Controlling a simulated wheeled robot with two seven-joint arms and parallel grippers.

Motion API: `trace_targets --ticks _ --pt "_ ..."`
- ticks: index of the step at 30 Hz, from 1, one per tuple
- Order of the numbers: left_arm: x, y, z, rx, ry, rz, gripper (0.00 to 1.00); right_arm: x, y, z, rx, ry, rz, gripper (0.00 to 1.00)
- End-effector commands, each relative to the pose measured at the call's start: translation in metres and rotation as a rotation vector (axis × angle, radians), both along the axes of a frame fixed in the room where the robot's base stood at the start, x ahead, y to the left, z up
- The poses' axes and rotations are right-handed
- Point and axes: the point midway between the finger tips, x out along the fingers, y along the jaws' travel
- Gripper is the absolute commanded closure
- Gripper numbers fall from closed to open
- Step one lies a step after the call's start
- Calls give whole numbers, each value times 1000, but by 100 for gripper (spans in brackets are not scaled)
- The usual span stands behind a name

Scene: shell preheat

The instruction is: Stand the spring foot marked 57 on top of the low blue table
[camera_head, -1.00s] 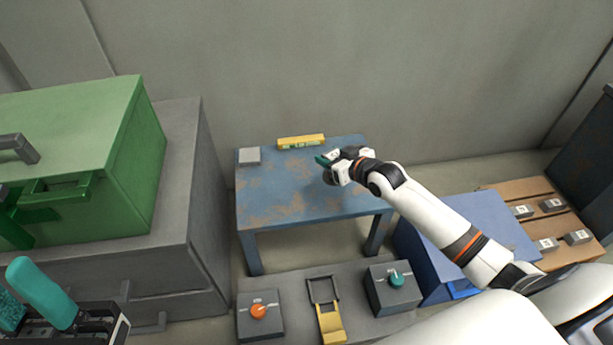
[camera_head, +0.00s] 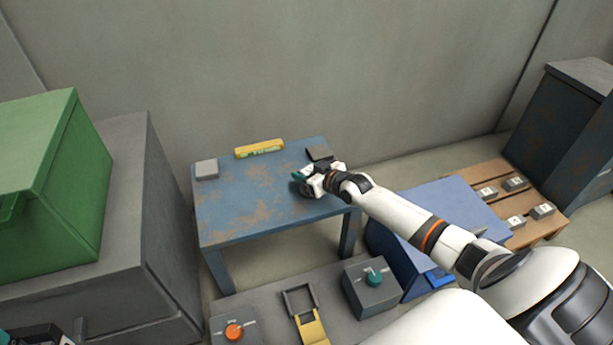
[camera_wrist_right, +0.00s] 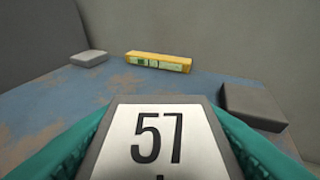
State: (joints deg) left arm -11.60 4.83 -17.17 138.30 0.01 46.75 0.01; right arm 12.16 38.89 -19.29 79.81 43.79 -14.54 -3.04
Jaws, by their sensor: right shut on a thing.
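The spring foot marked 57 (camera_wrist_right: 158,140) fills the lower middle of the right wrist view, its white label facing the camera. It sits between the teal fingers of my right gripper (camera_head: 299,178), which is shut on it. In the head view the gripper is over the right part of the low blue table (camera_head: 245,208), and the foot is mostly hidden there. I cannot tell whether the foot touches the tabletop. My left gripper (camera_head: 40,337) shows only as a small part at the bottom left corner; its fingertips are out of frame.
On the table lie a light grey block (camera_head: 206,169), a yellow level (camera_head: 259,149) and a dark grey block (camera_head: 319,152). A blue box (camera_head: 440,215) and a pallet (camera_head: 520,232) with several marked blocks stand right. Control boxes (camera_head: 371,287) stand in front.

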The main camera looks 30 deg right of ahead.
Motion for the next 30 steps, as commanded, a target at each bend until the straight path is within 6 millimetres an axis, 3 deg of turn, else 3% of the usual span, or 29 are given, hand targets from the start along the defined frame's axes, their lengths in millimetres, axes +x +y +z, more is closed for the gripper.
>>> trace_targets --ticks 9,10,13,23,30 --pt "0 0 0 1 -3 0 64 0 0 -1 -1 -2 0 85" --pt "0 0 1 2 -4 0 64 0 0 -1 0 1 0 48" --pt "0 0 1 1 -3 0 64 0 0 -1 0 1 0 32" --pt "0 0 1 3 1 0 64 0 0 1 0 1 0 31" --pt "-6 1 -2 -2 61 -3 64 -29 -5 17 -1 3 0 31"
